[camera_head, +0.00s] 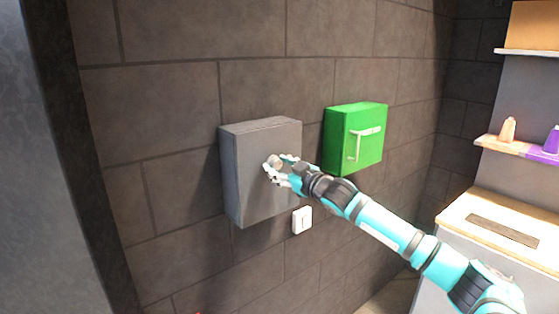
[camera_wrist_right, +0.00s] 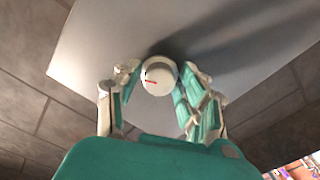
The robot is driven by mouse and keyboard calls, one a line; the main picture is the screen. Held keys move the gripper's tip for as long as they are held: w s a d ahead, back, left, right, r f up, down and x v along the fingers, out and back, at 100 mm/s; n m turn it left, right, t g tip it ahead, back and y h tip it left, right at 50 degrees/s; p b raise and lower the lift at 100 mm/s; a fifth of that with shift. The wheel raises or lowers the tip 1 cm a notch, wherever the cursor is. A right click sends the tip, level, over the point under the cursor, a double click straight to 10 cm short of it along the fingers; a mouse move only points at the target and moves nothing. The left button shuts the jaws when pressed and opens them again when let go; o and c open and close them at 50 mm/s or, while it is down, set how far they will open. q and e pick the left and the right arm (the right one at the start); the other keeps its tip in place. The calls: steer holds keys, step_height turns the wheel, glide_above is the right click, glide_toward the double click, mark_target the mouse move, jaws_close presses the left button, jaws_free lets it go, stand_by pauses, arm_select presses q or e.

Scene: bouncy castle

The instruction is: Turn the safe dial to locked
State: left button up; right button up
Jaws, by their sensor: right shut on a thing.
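The grey safe (camera_head: 250,150) is mounted on the brick wall, left of centre in the head view. Its round dial (camera_head: 276,161) sits on the front face, partly covered by my fingers. In the right wrist view the dial (camera_wrist_right: 160,80) is a pale knob with a short red mark pointing to the left side of its face. My right gripper (camera_head: 272,170) is at the safe's front, its fingers on either side of the dial and shut on it. The right gripper also shows in the wrist view (camera_wrist_right: 158,90). My left gripper is not in view.
A green box (camera_head: 354,139) with a white handle hangs on the wall right of the safe. A white switch (camera_head: 302,220) is below the safe. A counter (camera_head: 500,225) and a shelf (camera_head: 515,148) with bottles stand at the right.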

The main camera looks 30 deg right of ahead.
steer(key=n+p, duration=0.1)
steer(key=n, duration=0.2)
steer(key=shift+r+p, duration=0.15)
steer(key=shift+p, duration=0.2)
steer(key=n+p, duration=0.2)
steer(key=n, duration=0.1)
steer(key=shift+n, duration=0.3)
steer(key=n+p, duration=0.1)
steer(key=n, duration=0.2)
steer(key=shift+n+p, duration=0.55)
steer(key=shift+n, duration=1.05)
steer(key=o, duration=1.2)
steer(key=shift+c, duration=0.2)
